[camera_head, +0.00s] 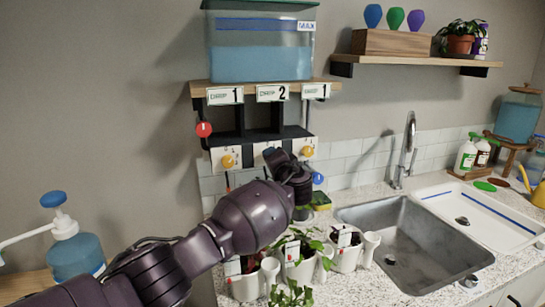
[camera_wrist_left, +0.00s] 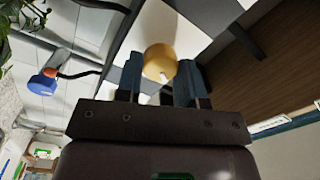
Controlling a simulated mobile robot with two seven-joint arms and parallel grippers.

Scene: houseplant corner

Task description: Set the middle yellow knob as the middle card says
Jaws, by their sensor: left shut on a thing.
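The middle card (camera_head: 271,93) on the shelf edge reads DRIP 2. The cards on either side, the left card (camera_head: 225,96) and the right card (camera_head: 316,91), read 1. My left gripper (camera_head: 273,157) is at the middle white dial plate (camera_head: 267,149) and hides its knob in the head view. In the left wrist view, the yellow middle knob (camera_wrist_left: 160,60) sits between the fingers of my left gripper (camera_wrist_left: 160,85), which is shut on it. A small white mark shows on the knob; its dial number cannot be read. My right gripper is out of view.
A left yellow knob (camera_head: 228,161) and a right yellow knob (camera_head: 307,151) flank the gripper. A blue water tank (camera_head: 260,58) stands on the shelf above. Potted plants (camera_head: 300,260) stand below my left arm, beside the sink (camera_head: 400,235).

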